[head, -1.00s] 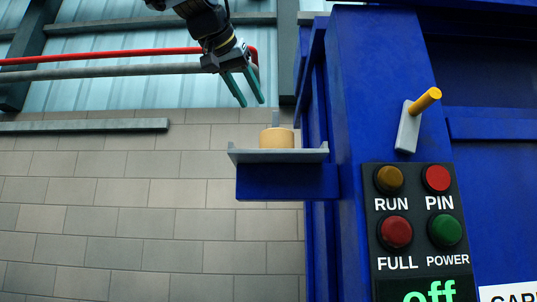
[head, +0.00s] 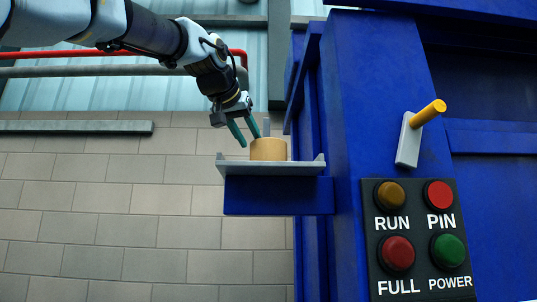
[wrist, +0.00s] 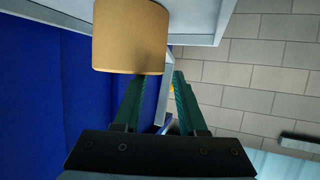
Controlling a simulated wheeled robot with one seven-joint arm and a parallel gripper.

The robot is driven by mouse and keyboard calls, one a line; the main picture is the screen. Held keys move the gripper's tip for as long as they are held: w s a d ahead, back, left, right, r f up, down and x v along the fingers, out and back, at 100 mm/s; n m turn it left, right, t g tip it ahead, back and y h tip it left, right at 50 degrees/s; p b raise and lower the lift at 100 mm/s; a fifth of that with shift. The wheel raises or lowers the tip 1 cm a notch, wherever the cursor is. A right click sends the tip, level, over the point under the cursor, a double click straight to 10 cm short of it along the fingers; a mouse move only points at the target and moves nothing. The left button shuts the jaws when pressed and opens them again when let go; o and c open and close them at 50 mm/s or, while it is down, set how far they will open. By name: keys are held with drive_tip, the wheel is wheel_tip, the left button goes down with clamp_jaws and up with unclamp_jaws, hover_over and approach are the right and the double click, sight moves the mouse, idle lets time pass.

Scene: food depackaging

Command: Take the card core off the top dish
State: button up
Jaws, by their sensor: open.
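The card core (head: 268,149) is a short tan cylinder standing on the grey top dish (head: 290,168), which is fixed on a blue bracket. A thin grey post shows behind the core. My gripper (head: 248,139) is open, its green fingers just above and left of the core in the head view. In the wrist view the core (wrist: 131,36) lies just beyond the fingertips of my gripper (wrist: 158,80), mostly in line with the left finger. Nothing is between the fingers. Whether a fingertip touches the core I cannot tell.
The blue machine body (head: 345,100) stands close on the right of the dish. It carries a panel of round buttons (head: 418,238) and a lever with a yellow handle (head: 428,112). A red pipe (head: 100,53) runs along the wall behind. The space left of the dish is free.

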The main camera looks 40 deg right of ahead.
drive_tip(key=shift+x, duration=0.9)
clamp_jaws()
